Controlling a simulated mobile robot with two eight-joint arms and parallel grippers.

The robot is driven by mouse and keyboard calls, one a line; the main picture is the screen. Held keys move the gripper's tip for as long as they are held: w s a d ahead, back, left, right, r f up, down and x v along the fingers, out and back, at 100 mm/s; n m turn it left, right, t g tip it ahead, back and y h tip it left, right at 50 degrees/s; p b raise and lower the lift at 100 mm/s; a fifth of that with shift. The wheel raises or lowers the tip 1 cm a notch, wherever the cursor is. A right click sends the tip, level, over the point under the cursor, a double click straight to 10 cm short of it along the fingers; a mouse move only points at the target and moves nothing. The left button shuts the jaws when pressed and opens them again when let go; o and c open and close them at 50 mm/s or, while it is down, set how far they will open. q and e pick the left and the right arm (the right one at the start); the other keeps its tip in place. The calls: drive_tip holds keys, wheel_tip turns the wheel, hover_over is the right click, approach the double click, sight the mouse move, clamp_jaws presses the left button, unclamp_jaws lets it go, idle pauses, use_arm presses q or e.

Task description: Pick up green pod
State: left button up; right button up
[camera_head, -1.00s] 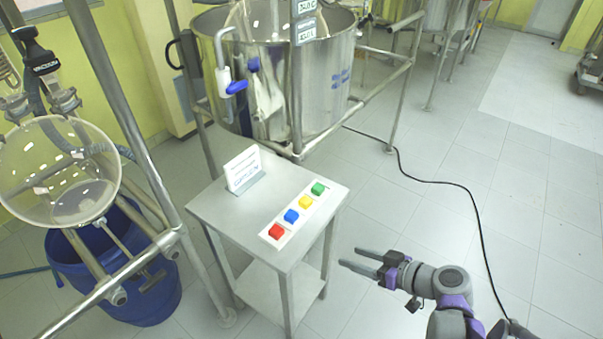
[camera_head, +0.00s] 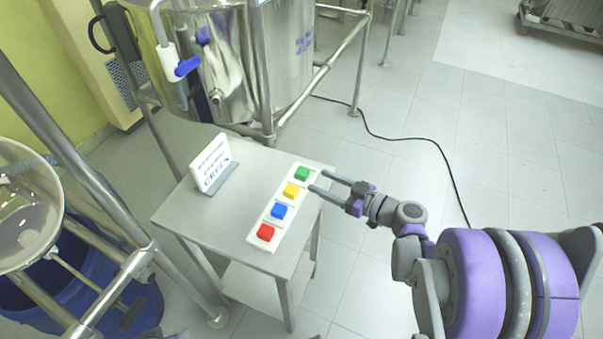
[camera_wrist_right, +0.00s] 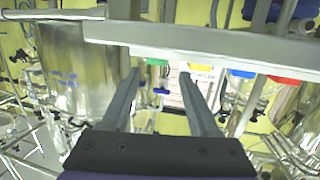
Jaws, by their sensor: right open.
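The green pod (camera_head: 302,173) is a small green block at the far end of a white strip (camera_head: 262,243) on a steel table (camera_head: 190,212). Yellow, blue and red pods follow it along the strip. My right gripper (camera_head: 318,182) is open and empty at the table's right edge, its fingertips close to the green and yellow pods. In the right wrist view, the green pod (camera_wrist_right: 157,62) shows partly above the table edge, between the spread fingers (camera_wrist_right: 160,85). My left gripper is not in view.
A small sign (camera_head: 211,164) reading GREEN stands on the table's left part. Behind the table is a steel vessel (camera_head: 270,60) with a pipe frame. A glass vessel (camera_head: 25,215) and blue drum (camera_head: 130,310) are at left. A black cable lies on the right floor.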

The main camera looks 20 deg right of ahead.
sight(309, 181)
drive_tip(key=x, duration=0.5)
drive_tip(key=shift+w, duration=0.15)
clamp_jaws()
